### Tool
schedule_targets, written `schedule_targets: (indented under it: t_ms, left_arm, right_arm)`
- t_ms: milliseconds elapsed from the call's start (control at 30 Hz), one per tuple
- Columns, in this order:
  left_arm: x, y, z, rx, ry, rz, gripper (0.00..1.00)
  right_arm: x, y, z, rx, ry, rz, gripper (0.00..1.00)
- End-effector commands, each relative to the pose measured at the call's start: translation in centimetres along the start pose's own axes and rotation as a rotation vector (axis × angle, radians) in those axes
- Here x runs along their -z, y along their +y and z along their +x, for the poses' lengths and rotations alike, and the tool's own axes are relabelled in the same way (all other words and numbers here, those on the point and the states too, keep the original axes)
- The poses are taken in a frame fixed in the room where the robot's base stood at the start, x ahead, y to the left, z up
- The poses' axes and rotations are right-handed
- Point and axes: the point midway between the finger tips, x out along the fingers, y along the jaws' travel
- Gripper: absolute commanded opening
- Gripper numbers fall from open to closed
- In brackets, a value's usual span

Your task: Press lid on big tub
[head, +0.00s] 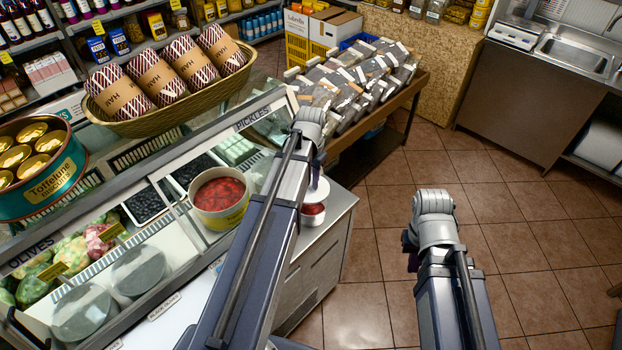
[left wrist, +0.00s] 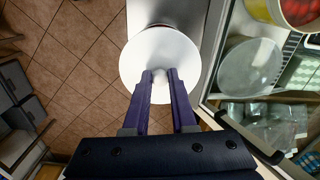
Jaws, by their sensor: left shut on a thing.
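A big round tub (head: 220,203) of red food with a yellow label stands at the serving counter; its edge shows at the top right of the left wrist view (left wrist: 298,12). A white round lid (left wrist: 150,48) is gripped by its knob in my left gripper (left wrist: 160,76), which is shut on it. In the head view the lid (head: 319,190) is partly hidden by my left arm. A smaller tub with red contents (head: 312,212) shows under the lid on the steel counter end; I cannot tell whether they touch. My right gripper (head: 409,242) is mostly hidden behind its arm, over the floor.
The sloped glass case (head: 150,165) with olives and pickles runs along the left. A table of bagged goods (head: 402,100) is behind. Tiled floor (head: 530,240) on the right is clear.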

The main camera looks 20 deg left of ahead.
Motion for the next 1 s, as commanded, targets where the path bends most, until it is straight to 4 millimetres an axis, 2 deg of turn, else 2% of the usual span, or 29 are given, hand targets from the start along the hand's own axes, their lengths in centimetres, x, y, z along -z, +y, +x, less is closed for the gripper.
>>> schedule_targets:
  t_ms: [33,500,1000]
  left_arm:
    - [0.0,0.0,0.7,0.0,0.0,0.0,0.0]
    - [0.0,0.0,4.9,0.0,0.0,0.0,0.0]
    - [0.0,0.0,5.4,0.0,0.0,0.0,0.0]
  right_arm:
    - [0.0,-0.1,0.7,0.0,0.0,0.0,0.0]
    - [0.3,-0.5,4.9,0.0,0.0,0.002,0.0]
    - [0.3,-0.5,5.4,0.0,0.0,0.002,0.0]
